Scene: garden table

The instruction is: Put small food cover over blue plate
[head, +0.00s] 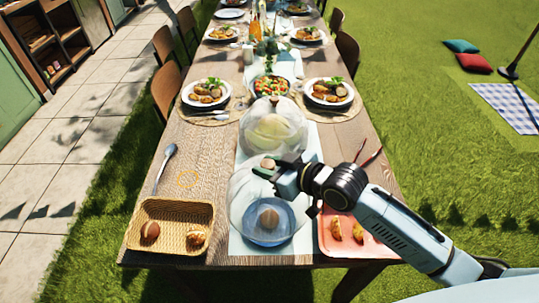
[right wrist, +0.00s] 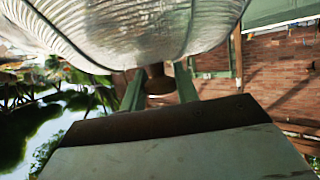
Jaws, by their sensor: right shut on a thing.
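The small food cover (head: 240,205) is a clear ribbed glass dome with a brown knob. My right gripper (head: 275,171) is shut on its knob, which shows between the green fingers (right wrist: 158,82) in the right wrist view, with the ribbed glass (right wrist: 130,30) filling the top. In the head view the cover overlaps the blue plate (head: 268,239), which shows through the glass with a round brown food piece (head: 268,218) on it. I cannot tell whether the rim touches the table. My left gripper is not in view.
A larger glass cover (head: 273,130) stands just behind. A wicker basket (head: 172,206) with bread is at front left, a pink tray (head: 345,251) with food at front right. A spoon (head: 164,168) lies left. Set plates line the table beyond.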

